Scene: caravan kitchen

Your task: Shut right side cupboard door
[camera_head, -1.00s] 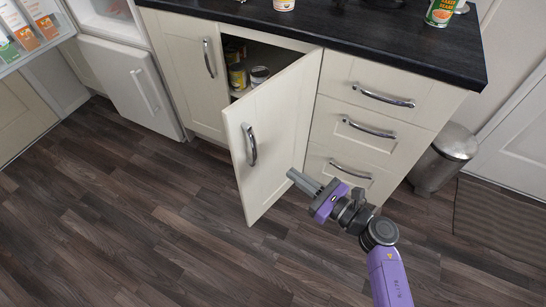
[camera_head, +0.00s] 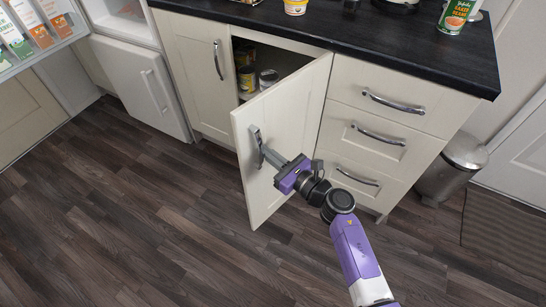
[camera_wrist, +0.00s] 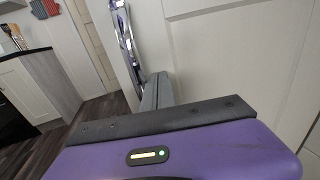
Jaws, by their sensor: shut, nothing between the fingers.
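The right side cupboard door (camera_head: 288,128) is cream with a chrome bar handle (camera_head: 256,147). It stands open, swung out to the front, hinged on its right edge. Behind it, cans (camera_head: 268,78) show on a shelf inside the cupboard. My gripper (camera_head: 269,153) is shut with nothing in it, its fingertips at the outer face of the door close beside the handle. In the wrist view the grey fingers (camera_wrist: 158,90) lie next to the handle (camera_wrist: 128,40) and against or very near the door panel (camera_wrist: 210,60); contact is hard to tell.
The left cupboard door (camera_head: 197,70) is shut. Three drawers (camera_head: 385,130) to the right are shut, with protruding handles. A black worktop (camera_head: 330,25) runs above. A metal bin (camera_head: 452,168) stands at the right. A white fridge door (camera_head: 145,85) is at the left. The wooden floor (camera_head: 120,220) in front is clear.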

